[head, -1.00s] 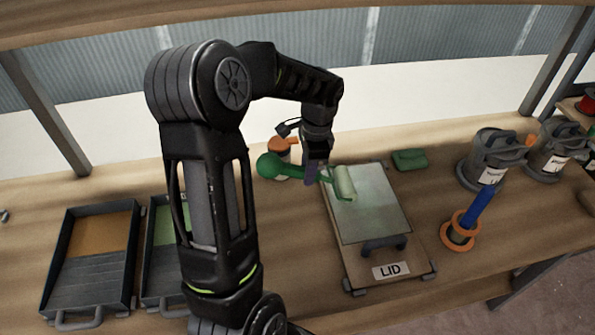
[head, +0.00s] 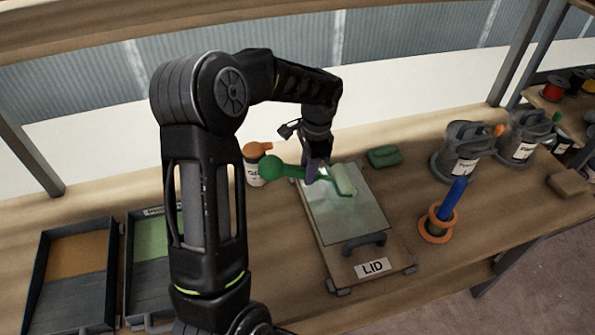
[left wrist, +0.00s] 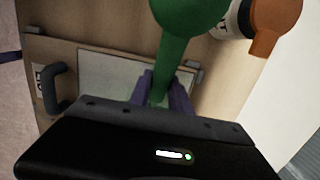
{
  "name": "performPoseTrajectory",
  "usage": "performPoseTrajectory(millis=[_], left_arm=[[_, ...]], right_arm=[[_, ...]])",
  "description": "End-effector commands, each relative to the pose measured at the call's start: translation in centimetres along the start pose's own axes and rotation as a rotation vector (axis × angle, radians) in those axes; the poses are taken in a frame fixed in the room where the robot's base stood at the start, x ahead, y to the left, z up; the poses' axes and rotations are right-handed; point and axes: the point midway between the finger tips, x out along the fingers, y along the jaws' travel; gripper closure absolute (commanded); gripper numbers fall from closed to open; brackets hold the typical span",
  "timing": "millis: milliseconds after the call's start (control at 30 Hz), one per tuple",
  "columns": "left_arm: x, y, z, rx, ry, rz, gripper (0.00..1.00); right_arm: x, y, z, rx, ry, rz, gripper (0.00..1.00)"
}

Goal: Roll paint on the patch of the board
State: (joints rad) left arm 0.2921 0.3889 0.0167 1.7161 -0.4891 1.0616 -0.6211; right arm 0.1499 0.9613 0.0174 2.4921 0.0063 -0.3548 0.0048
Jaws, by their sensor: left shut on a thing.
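My left gripper (head: 314,166) is shut on the green handle of a paint roller (head: 284,171). The roller's pale green sleeve (head: 344,181) is over the pale patch (head: 350,222) of the board (head: 393,262) labelled LID; I cannot tell for sure that it touches. The patch has a faint greenish tint. In the left wrist view the green handle (left wrist: 178,45) rises between the purple fingers (left wrist: 163,92), with the patch (left wrist: 108,75) behind. The sleeve is hidden there. My right gripper does not show.
Two paint trays, one with orange (head: 72,258) and one with green (head: 148,240), stand at left. An orange-capped bottle (head: 253,168) is behind the handle. A green block (head: 384,156) lies beyond the board. A blue-handled tool in an orange ring (head: 437,223) and grey cans (head: 462,150) stand at right.

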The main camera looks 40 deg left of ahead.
Motion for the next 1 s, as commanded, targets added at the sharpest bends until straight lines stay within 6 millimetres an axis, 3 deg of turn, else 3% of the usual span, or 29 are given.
performPoseTrajectory(millis=[367, 733, 1000], left_arm=[[0.0, 0.0, -0.3, 0.0, -0.001, 0.001, 1.0], [-0.6, 0.1, -4.2, 0.003, -0.001, 0.001, 1.0], [-0.6, 0.0, -4.9, 0.0, -0.001, 0.001, 1.0]], right_arm=[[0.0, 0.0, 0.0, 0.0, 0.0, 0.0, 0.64], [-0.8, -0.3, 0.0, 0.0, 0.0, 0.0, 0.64], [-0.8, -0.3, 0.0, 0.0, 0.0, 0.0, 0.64]])
